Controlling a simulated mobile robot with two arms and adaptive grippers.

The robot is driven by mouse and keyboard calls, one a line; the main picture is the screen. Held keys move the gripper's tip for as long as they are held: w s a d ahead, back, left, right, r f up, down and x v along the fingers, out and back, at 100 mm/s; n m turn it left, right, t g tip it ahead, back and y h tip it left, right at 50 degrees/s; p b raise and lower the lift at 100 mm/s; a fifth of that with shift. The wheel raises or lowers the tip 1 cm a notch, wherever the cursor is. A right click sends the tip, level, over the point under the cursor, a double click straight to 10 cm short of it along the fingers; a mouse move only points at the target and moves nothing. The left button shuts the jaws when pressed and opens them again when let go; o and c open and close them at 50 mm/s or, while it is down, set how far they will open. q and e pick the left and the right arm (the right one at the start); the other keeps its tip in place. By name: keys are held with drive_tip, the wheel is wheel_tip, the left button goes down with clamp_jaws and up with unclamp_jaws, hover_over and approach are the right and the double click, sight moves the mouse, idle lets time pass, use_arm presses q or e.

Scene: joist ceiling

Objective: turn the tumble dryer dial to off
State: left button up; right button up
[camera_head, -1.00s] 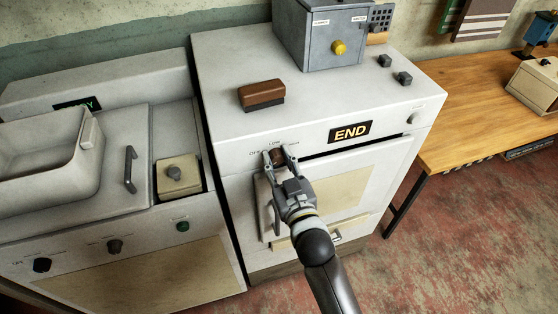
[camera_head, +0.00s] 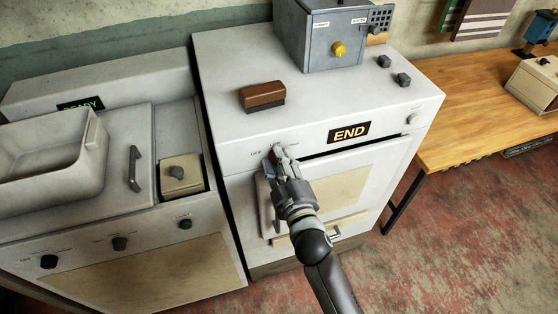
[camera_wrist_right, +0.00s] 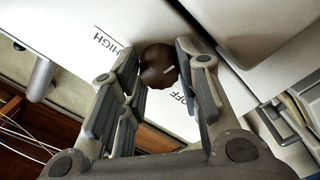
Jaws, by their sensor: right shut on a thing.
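The tumble dryer (camera_head: 225,65) is the white machine in the middle of the head view, with a lit END display (camera_head: 349,132). My right gripper (camera_head: 277,151) is at the dryer's front panel and hides the dial in the head view. In the wrist view its fingers (camera_wrist_right: 157,58) are shut on the dial from both sides. My left gripper is not in view.
A brown block-like brush (camera_head: 262,96) and a grey box with a yellow knob (camera_head: 338,48) sit on the dryer. Another white machine with a READY display (camera_head: 81,104) stands at left. A wooden table (camera_head: 470,115) is at right, with open red floor in front.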

drive_tip(key=shift+n, duration=1)
drive_tip(key=o, duration=1)
drive_tip(key=v, duration=1.2)
